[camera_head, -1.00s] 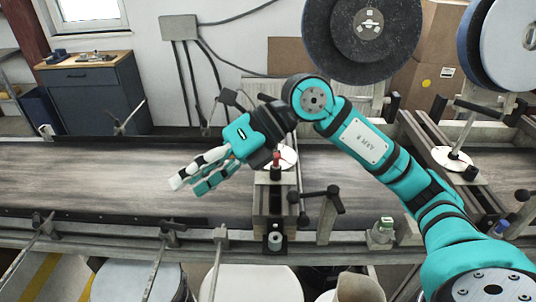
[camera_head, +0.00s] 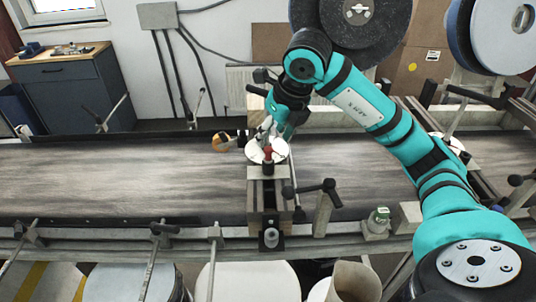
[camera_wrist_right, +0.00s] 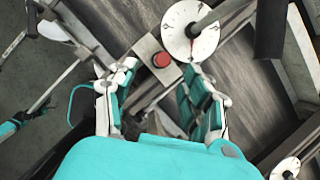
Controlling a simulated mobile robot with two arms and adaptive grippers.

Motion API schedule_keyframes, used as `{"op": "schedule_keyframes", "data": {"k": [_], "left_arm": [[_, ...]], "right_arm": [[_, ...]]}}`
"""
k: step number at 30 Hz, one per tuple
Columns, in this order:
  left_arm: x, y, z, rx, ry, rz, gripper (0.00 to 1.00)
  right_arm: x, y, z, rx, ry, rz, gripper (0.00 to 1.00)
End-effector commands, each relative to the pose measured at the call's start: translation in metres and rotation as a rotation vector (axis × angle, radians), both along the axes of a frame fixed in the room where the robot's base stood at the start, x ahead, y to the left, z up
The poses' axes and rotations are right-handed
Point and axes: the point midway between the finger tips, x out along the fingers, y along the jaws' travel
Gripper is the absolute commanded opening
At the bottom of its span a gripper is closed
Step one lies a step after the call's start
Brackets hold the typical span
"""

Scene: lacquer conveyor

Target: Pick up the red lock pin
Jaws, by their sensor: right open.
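The red lock pin (camera_head: 267,153) stands upright on the narrow bracket (camera_head: 265,198) at the conveyor, in front of a white disc (camera_head: 256,150). In the right wrist view its round red top (camera_wrist_right: 161,60) shows just beyond my fingers, near the marked dial face of the disc (camera_wrist_right: 178,38). My right gripper (camera_head: 270,130) is above and behind the pin in the head view, partly hidden by its own wrist. In the wrist view my right gripper (camera_wrist_right: 160,88) is open, with fingers apart on either side of the pin's line and nothing between them. My left gripper is not seen.
Black clamp handles (camera_head: 318,190) stand right of the bracket. A small bottle (camera_head: 378,220) stands on the front rail. The conveyor belt (camera_head: 110,175) is clear to the left. Large reels (camera_head: 355,30) hang behind.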

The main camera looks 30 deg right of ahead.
Motion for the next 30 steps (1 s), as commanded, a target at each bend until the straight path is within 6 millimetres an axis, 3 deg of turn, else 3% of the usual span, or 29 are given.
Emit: {"op": "schedule_keyframes", "data": {"k": [20,28,30], "left_arm": [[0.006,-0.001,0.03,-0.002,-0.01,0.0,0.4],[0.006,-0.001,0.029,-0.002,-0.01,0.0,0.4],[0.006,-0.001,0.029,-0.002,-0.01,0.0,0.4]], "right_arm": [[0.029,-0.004,-0.07,0.002,0.002,0.001,0.5],[0.031,-0.004,-0.075,0.001,-0.002,0.001,0.5],[0.031,-0.004,-0.074,0.001,-0.002,0.001,0.43]]}}
